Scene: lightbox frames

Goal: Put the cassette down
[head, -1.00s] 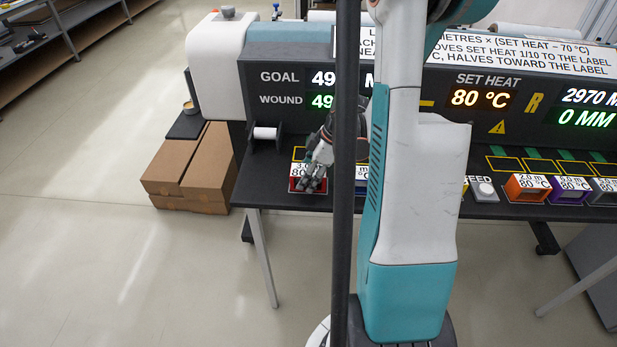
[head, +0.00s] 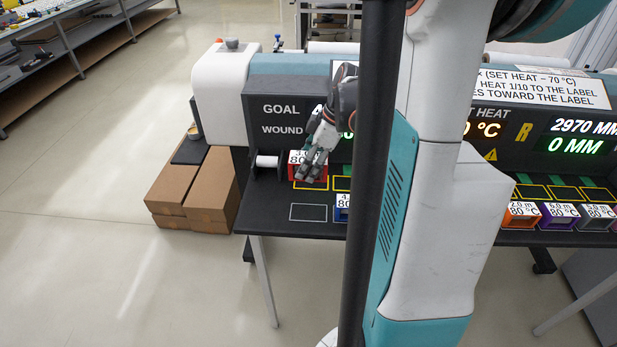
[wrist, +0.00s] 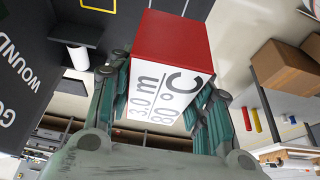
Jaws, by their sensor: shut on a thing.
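My gripper (head: 317,160) is shut on a red cassette (head: 294,172) with a white label. In the wrist view the red cassette (wrist: 175,38) sits between the fingers of my gripper (wrist: 168,85), and its label reads 3.0 m, 80 °C. The cassette seems to be above the black table, over or near a yellow-outlined spot (head: 310,185). I cannot tell how high. A bare white-outlined spot (head: 308,212) lies in front of it.
A blue cassette (head: 342,212) stands just right of the white outline, partly hidden by my column. A white spool (head: 266,162) is close on the left. The machine's display panel (head: 290,100) rises behind. Orange (head: 521,216), purple (head: 558,217) and grey cassettes (head: 597,218) stand at the right.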

